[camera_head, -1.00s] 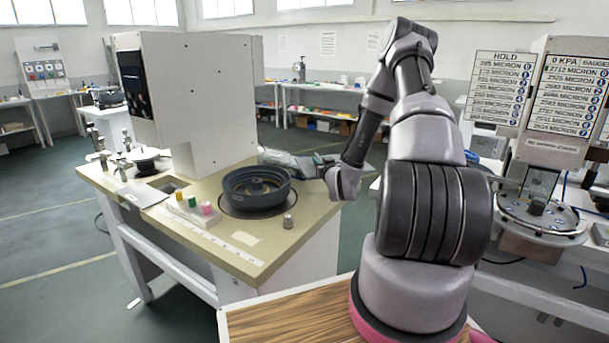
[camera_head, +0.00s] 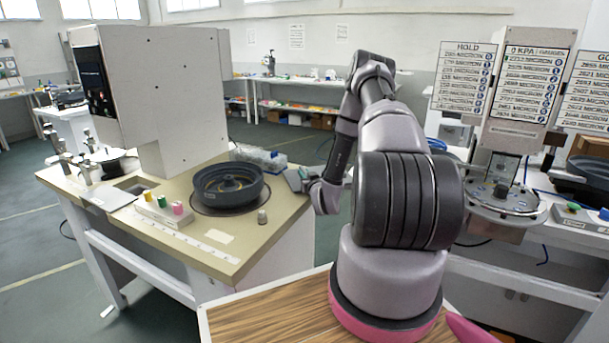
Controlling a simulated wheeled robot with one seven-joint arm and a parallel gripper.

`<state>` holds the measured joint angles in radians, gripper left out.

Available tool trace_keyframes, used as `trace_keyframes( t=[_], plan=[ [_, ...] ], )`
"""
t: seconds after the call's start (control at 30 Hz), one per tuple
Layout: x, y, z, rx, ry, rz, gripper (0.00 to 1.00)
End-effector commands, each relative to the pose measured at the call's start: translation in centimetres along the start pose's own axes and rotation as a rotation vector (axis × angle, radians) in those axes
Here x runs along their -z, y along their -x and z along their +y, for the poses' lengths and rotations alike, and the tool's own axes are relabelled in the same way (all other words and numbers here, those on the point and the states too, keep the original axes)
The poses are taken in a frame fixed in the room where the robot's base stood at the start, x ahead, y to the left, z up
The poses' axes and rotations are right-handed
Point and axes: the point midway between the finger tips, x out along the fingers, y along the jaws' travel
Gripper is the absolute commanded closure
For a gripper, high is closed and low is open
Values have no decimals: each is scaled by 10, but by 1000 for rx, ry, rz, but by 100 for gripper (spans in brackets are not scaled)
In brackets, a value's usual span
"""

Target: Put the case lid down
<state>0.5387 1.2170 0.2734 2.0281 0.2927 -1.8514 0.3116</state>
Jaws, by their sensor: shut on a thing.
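My gripper (camera_head: 297,180) is at the right edge of the olive-topped bench, small and partly hidden behind my own wrist. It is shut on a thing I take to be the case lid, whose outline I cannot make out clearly. A clear, greyish box-like thing (camera_head: 258,157) lies on the bench top just left of and beyond my gripper. I cannot tell whether it is the case, the lid, or both, nor whether my gripper touches it.
The bench (camera_head: 170,208) also bears a black round dish (camera_head: 228,187), a small block with coloured pegs (camera_head: 163,211), a small knob (camera_head: 262,216) and a tall white cabinet (camera_head: 160,100). A machine with a round plate (camera_head: 502,197) stands at right. Bare top shows at the bench's front.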

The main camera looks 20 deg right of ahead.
Motion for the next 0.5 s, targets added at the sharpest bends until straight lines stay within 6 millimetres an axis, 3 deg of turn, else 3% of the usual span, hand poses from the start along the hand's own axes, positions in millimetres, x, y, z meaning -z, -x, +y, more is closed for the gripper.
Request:
trace_keyframes(
  t=[0.23, 0.27, 0.3, 0.33, 0.5],
  plan=[
    [-1, 0, 0, 0, 0, 1, 100],
    [-1, 0, 0, 0, 0, 1, 73],
    [-1, 0, 0, 0, 0, 1, 57],
    [-1, 0, 0, 0, 0, 1, 50],
    [-1, 0, 0, 0, 0, 0, 50]
  ],
)
